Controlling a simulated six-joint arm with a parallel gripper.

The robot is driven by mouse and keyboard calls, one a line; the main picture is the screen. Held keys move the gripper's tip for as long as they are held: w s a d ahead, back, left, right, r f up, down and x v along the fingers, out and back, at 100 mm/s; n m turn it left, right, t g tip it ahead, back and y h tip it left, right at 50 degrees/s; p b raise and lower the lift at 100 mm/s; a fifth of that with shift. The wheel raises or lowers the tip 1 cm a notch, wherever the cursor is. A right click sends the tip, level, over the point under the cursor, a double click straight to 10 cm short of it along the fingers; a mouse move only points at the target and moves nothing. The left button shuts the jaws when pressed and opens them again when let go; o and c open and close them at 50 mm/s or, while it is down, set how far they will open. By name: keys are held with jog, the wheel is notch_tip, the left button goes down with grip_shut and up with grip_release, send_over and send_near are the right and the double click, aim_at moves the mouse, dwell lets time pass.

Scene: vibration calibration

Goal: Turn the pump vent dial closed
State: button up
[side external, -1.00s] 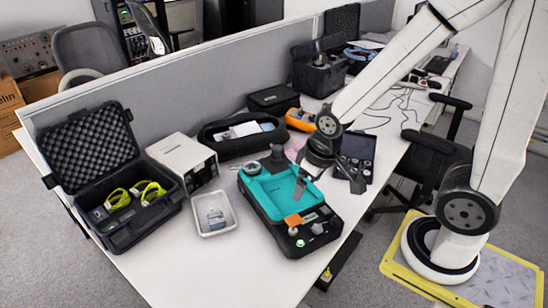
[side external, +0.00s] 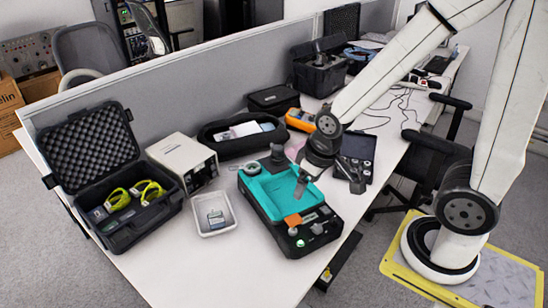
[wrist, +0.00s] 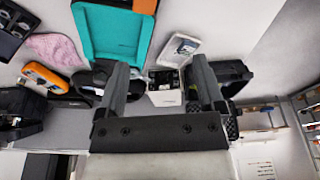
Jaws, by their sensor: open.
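The pump unit (side external: 262,209) is a black case with a teal tray (side external: 257,190) on top, lying on the white table. A round grey dial-like part (side external: 251,168) sits at its back left corner. Knobs and a lit green button (side external: 317,229) are on its front panel. I cannot tell which of these is the vent dial. My gripper (side external: 330,186) is open and empty above the unit's right side, its fingers wide apart. In the wrist view, both fingers (wrist: 161,75) show with nothing between them; the teal tray (wrist: 108,40) is above them.
A small white tray (side external: 229,229) and a cream box (side external: 168,155) stand left of the unit. An open black case (side external: 125,236) is farther left. A black pouch (side external: 212,142) and an orange meter (side external: 299,121) lie behind. The front left table is clear.

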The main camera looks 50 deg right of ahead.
jog(key=shift+d+f, duration=0.15)
jog(key=shift+d, duration=0.1)
jog(key=shift+c, duration=0.3)
jog(key=m+g, duration=0.3)
jog(key=m, duration=1)
send_over(335, 218)
notch_tip(335, 218, down, 13)
jog(key=shift+f, duration=0.2)
jog(key=shift+f, duration=0.2)
jog(key=shift+f, duration=3.65)
grip_shut()
